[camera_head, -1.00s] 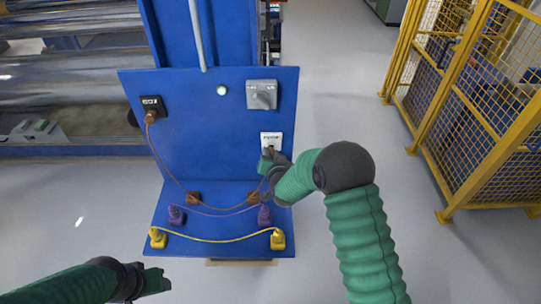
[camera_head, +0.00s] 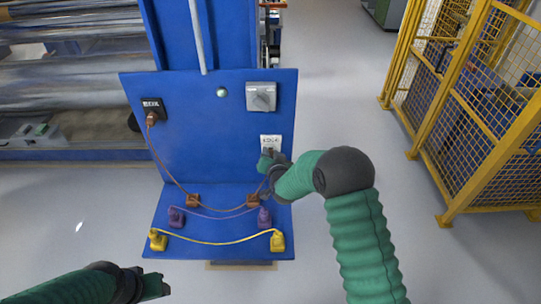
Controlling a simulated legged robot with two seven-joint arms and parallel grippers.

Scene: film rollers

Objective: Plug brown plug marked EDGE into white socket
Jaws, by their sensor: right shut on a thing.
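The white socket (camera_head: 270,141) is on the right side of the upright blue panel; its small label is too blurred to read surely. My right gripper (camera_head: 268,160) is directly below and in front of it, shut on a brown plug that is mostly hidden. I cannot tell whether the plug is seated in the socket. Another brown plug (camera_head: 151,118) is in the black socket (camera_head: 154,104) at left. My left gripper (camera_head: 155,285) is low at left, away from the panel; its jaw opening is unclear.
On the blue shelf (camera_head: 224,190) are brown blocks (camera_head: 193,200), purple plugs (camera_head: 176,217) and yellow plugs (camera_head: 158,240) with cables. A grey rotary switch (camera_head: 261,97) and a round lamp (camera_head: 222,92) are above. A yellow mesh fence (camera_head: 465,100) stands at right.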

